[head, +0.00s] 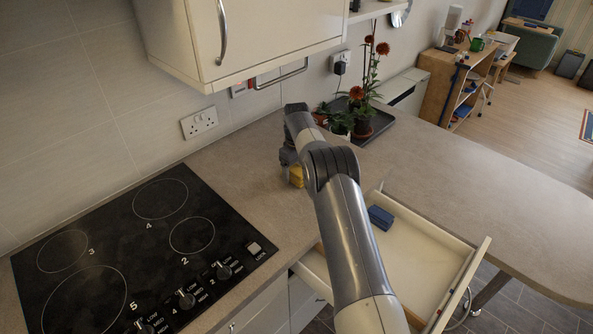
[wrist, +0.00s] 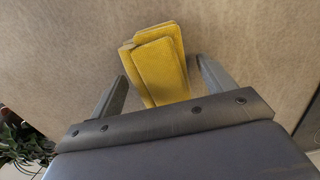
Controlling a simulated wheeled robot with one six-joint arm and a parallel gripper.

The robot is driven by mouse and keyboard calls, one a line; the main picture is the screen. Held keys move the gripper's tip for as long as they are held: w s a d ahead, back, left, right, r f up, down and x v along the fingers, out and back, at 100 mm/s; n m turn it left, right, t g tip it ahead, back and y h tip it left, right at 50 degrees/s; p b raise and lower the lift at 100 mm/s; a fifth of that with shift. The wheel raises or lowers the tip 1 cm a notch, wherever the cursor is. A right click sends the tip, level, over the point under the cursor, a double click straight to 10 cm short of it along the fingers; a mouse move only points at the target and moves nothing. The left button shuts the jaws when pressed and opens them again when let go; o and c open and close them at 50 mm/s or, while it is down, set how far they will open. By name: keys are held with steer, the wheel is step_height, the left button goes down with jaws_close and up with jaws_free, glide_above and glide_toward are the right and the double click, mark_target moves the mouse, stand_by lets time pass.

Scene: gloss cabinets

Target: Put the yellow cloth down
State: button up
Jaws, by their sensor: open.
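The yellow cloth (wrist: 160,68) is a folded, thick pad lying on the beige worktop in the wrist view. My gripper (wrist: 160,85) is open, with one finger on each side of the cloth and a visible gap at both sides. In the head view, a small part of the yellow cloth (head: 296,176) shows beside my gripper (head: 288,165) on the worktop. My arm hides the rest of it there.
A black hob (head: 130,262) lies to the left. An open drawer (head: 470,262) holding a blue block (head: 380,217) is at the right. Potted plants (head: 362,120) stand on a dark tray behind. A wall cabinet (head: 250,35) hangs above. The worktop (head: 470,170) is clear to the right.

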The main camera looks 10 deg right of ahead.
mark_target(297, 169)
step_height(297, 169, up, 12)
steer(key=shift+f, duration=0.2)
stand_by(0.4)
